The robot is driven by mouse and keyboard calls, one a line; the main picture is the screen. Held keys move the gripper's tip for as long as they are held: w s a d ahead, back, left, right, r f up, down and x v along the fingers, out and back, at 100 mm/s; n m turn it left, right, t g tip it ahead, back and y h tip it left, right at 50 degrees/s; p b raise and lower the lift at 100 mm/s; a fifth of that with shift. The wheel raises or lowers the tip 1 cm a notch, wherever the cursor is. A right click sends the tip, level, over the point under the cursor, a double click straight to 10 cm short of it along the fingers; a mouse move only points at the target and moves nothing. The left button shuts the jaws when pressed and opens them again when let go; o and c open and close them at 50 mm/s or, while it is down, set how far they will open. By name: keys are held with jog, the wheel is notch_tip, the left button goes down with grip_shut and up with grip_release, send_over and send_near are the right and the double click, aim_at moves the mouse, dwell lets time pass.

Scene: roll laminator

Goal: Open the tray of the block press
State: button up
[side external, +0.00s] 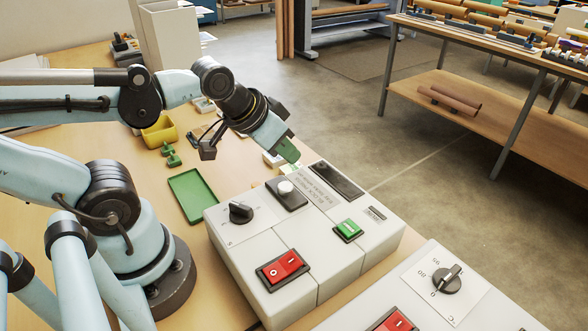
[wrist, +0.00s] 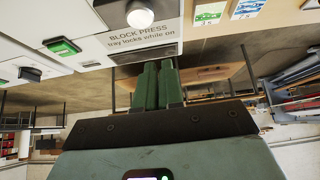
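The block press (side external: 318,285) is a white box on the wooden table. Its top carries a black dial (side external: 240,212), a red rocker switch (side external: 283,267), a green button (side external: 348,230), a white round knob or lamp (side external: 286,187) and a dark panel (side external: 336,180). In the wrist view its label (wrist: 140,38) reads "BLOCK PRESS tray locks while on". I cannot make out the press's tray or which way the rocker is set. My gripper (side external: 292,157) is above the press's far edge. Its green fingers (wrist: 160,66) are close together with nothing visible between them.
A flat green tray (side external: 193,195), a yellow bin (side external: 160,131) and small green parts (side external: 171,155) lie on the table left of the press. A second white machine (side external: 410,300) stands close at the lower right. Open floor lies beyond the press.

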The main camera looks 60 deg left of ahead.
aim_at(256, 184)
jog(key=shift+o, duration=1.2)
jog(key=shift+a+n, duration=0.3)
jog(key=shift+n, duration=0.1)
jog(key=o, duration=0.5)
jog(key=a+n+g, duration=0.1)
jog(key=n, duration=0.1)
jog(key=a+n+g, duration=0.1)
jog(key=n, duration=0.1)
jog(key=shift+s+a+r+g+y, duration=0.15)
jog(key=shift+s+a+g+y, duration=0.15)
jog(key=a+n+g, duration=0.1)
jog(key=n, duration=0.1)
jog(key=s+a+n+g, duration=0.1)
jog(key=n, duration=0.1)
jog(key=a+n+g, duration=0.1)
jog(key=n, duration=0.1)
jog(key=shift+s+a+r+g, duration=0.3)
jog(key=shift+s+r, duration=0.05)
jog(key=shift+r, duration=0.05)
jog(key=shift+n+g, duration=0.4)
jog(key=shift+n, duration=0.5)
jog(key=shift+s+a+f, duration=0.1)
jog(key=shift+f, duration=1.85)
jog(key=shift+s+a+f, duration=0.1)
jog(key=shift+a+f, duration=0.05)
jog(key=shift+f, duration=1.85)
jog(key=shift+s+a+f, duration=0.1)
jog(key=shift+f, duration=1.85)
grip_shut()
